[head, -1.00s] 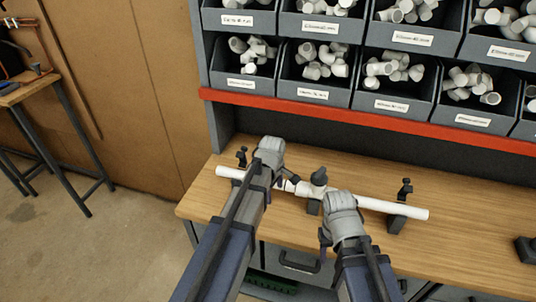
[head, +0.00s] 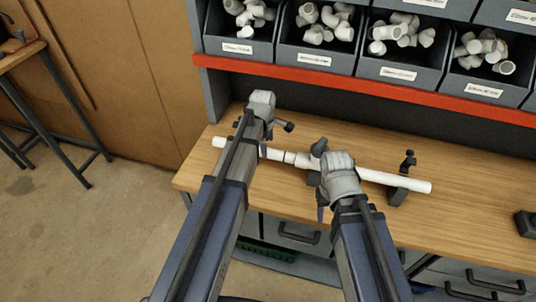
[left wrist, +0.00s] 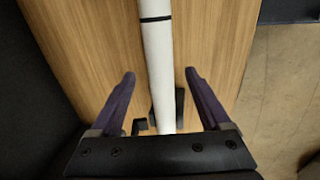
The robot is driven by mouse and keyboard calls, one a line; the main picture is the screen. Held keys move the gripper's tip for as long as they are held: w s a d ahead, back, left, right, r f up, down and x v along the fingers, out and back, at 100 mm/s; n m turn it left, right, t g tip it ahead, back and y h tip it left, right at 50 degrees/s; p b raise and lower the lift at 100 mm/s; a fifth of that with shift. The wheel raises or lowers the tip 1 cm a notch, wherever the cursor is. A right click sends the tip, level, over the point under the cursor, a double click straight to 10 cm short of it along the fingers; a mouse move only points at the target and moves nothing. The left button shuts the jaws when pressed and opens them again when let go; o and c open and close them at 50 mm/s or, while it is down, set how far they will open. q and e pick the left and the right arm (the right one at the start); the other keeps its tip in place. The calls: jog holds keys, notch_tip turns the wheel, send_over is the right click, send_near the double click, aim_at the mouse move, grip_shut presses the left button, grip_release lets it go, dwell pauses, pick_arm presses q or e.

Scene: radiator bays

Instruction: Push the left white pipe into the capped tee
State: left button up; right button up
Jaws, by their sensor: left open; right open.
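The left white pipe (head: 219,142) lies along the bench, its middle partly hidden behind my left gripper (head: 264,150). In the left wrist view the pipe (left wrist: 157,45) runs between the two open fingers of my left gripper (left wrist: 160,80), with gaps on both sides and a black band further along. Whether the fingertips reach down beside it or are above it, I cannot tell. The white tee (head: 302,160) with its dark cap (head: 319,148) is right of the pipe. My right gripper (head: 321,195) is open at the tee's right side; its hand hides part of the pipe run there.
Another white pipe (head: 410,183) continues right, resting on a black clamp stand (head: 398,195). The wooden bench (head: 470,215) is mostly clear to the right, with a dark block (head: 525,223) at its edge. Grey bins of fittings (head: 400,55) and a red rail (head: 350,84) stand behind.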

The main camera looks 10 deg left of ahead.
aim_at(268, 150)
pick_arm(q)
jog(key=f+b, duration=0.1)
jog(key=f, duration=0.1)
jog(key=w+f+b, duration=0.1)
jog(key=f+b, duration=0.1)
jog(key=shift+f+b, duration=0.3)
jog(key=shift+s, duration=0.1)
grip_shut()
dwell(0.4)
jog(key=shift+d, duration=0.1)
